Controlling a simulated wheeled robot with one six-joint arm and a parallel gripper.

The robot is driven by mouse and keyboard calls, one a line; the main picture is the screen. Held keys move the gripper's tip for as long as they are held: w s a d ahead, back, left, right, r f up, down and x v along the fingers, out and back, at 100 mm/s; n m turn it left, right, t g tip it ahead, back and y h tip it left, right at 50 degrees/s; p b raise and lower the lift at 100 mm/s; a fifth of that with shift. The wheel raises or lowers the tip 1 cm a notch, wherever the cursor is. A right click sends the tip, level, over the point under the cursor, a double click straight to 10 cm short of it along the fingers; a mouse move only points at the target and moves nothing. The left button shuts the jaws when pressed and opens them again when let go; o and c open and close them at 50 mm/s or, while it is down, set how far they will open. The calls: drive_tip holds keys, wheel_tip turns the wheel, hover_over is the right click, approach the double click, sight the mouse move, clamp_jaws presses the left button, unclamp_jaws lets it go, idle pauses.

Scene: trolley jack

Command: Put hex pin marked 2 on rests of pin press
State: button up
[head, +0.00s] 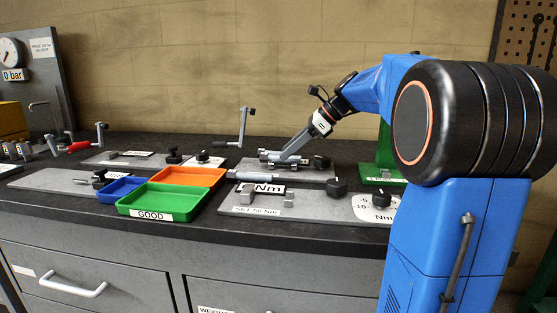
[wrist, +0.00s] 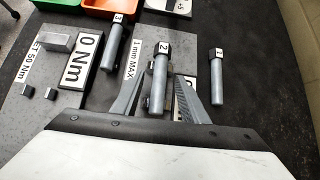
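The hex pin marked 2 (wrist: 159,80) is a grey rod with a dark hex head and a white "2" label. In the wrist view it lies lengthwise between my fingers, with a gap on each side. My gripper (wrist: 160,82) is open and points down at the pin; in the head view my gripper (head: 293,149) is low over a grey plate (head: 318,174). Small dark blocks (wrist: 147,101) show beside and under the pin, apparently the rests of the pin press. I cannot tell whether the pin touches them.
Pin 3 (wrist: 115,46) lies to the left and pin 1 (wrist: 217,80) to the right, close to my fingers. A "0 Nm" sign (wrist: 83,58) stands further left. Green (head: 165,201) and orange (head: 190,176) trays sit left on the bench.

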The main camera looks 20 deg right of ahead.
drive_tip(key=shift+x, duration=1.25)
drive_tip(key=shift+c, duration=0.6)
clamp_jaws()
drive_tip(key=shift+r, duration=0.2)
wheel_tip(320, 180, up, 10)
drive_tip(key=shift+f, duration=0.15)
